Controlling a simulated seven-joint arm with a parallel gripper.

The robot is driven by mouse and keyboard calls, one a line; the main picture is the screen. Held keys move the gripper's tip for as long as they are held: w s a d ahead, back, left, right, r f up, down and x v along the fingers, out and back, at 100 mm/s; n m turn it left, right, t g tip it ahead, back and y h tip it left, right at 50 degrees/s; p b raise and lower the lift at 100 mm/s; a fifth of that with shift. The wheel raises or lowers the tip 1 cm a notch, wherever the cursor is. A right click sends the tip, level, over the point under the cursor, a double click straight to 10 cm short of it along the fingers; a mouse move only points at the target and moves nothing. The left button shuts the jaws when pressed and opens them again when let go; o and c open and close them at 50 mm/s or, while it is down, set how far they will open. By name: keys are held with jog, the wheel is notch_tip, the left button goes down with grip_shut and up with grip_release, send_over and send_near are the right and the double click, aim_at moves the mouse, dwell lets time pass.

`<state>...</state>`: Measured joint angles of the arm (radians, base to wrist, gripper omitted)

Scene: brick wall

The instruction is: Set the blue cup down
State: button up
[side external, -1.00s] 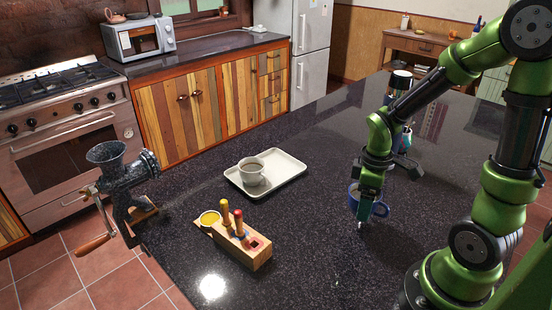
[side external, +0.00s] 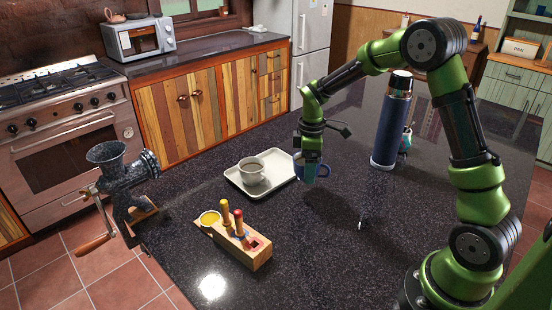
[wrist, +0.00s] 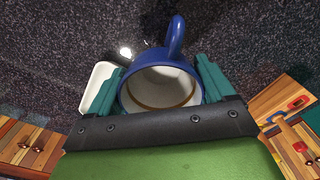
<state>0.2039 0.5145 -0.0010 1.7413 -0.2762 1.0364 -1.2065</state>
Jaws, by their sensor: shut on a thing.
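The blue cup (side external: 322,170) is in my gripper (side external: 311,172), near the right end of the tray in the side view. In the wrist view the blue cup (wrist: 160,85) sits between the two teal fingers of my gripper (wrist: 160,88), with its handle pointing away and its pale inside showing a brown ring. My gripper is shut on it. The cup looks upright and held above the counter; its exact height is hard to tell. The fingers and palm hide part of it.
A white tray (side external: 240,188) holding a grey cup (side external: 251,171) lies just left. A wooden block with tools (side external: 245,247) stands in front. A tall blue flask (side external: 391,125) and another cup (side external: 406,140) stand to the right. The middle of the dark counter (side external: 325,230) is clear.

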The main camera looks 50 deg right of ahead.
jog(key=w+d, duration=0.1)
jog(key=w, duration=0.3)
jog(key=w+d+f, duration=0.1)
jog(key=w, duration=0.8)
jog(key=shift+w+d+f, duration=0.1)
jog(key=shift+d+f, duration=0.05)
jog(key=shift+d, duration=0.25)
jog(key=shift+f, duration=1.75)
jog(key=shift+f, duration=0.1)
jog(key=o, duration=0.8)
jog(key=shift+f, duration=0.1)
jog(key=shift+o, duration=0.2)
